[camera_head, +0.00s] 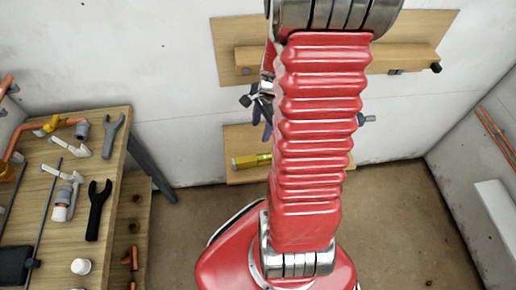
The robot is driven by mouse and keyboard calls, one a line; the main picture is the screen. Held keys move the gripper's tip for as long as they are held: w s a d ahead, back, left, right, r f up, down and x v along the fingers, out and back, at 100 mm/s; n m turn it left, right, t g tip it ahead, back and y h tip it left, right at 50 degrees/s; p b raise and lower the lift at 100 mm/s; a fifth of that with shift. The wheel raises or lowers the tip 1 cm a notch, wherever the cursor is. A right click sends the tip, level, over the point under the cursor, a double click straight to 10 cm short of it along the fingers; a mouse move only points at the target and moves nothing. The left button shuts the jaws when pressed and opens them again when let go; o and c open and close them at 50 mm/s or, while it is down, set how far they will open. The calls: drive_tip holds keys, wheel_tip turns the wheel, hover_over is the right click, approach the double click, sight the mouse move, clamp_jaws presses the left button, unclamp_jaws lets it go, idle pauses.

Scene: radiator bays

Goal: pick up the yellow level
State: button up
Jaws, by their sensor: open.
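The yellow level (246,162) lies on a small wooden shelf (240,177) low on the back wall. Its left end and a greenish vial show. Its right part is hidden behind my red arm, which crosses the middle of the camera_head view.
Dark-handled tools (265,112) hang at the upper wooden board (229,40), partly behind my arm. A workbench (122,125) at left holds wrenches, pipes and fittings. A white ledge (503,215) juts out at right. The brown floor (395,215) at right is mostly clear.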

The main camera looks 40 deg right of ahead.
sight(265, 155)
wheel_tip(265, 155, down, 5)
drive_tip(key=s+d+m, duration=0.2)
drive_tip(key=d+m, duration=0.1)
drive_tip(key=shift+s+y, duration=0.25)
drive_tip(key=shift+y, duration=0.05)
drive_tip(key=shift+w+a+f, duration=0.15)
drive_tip(key=shift+a+f, duration=0.05)
drive_tip(key=shift+f, duration=1.25)
drive_tip(key=shift+w+a+f, duration=0.1)
drive_tip(key=shift+a+f, duration=0.1)
drive_tip(key=shift+f, duration=1.2)
drive_tip(key=shift+w+a+f, duration=0.15)
drive_tip(key=shift+a+f, duration=0.05)
drive_tip(key=shift+f, duration=1.25)
drive_tip(key=shift+w+a+f, duration=0.1)
drive_tip(key=shift+a+f, duration=0.05)
drive_tip(key=shift+f, duration=0.7)
drive_tip(key=shift+w+a+f, duration=0.15)
drive_tip(key=shift+a+f, duration=0.05)
drive_tip(key=shift+f, duration=0.65)
drive_tip(key=shift+w+a+f, duration=0.1)
drive_tip(key=shift+a+f, duration=0.05)
drive_tip(key=shift+f, duration=0.7)
drive_tip(key=shift+c, duration=0.7)
clamp_jaws()
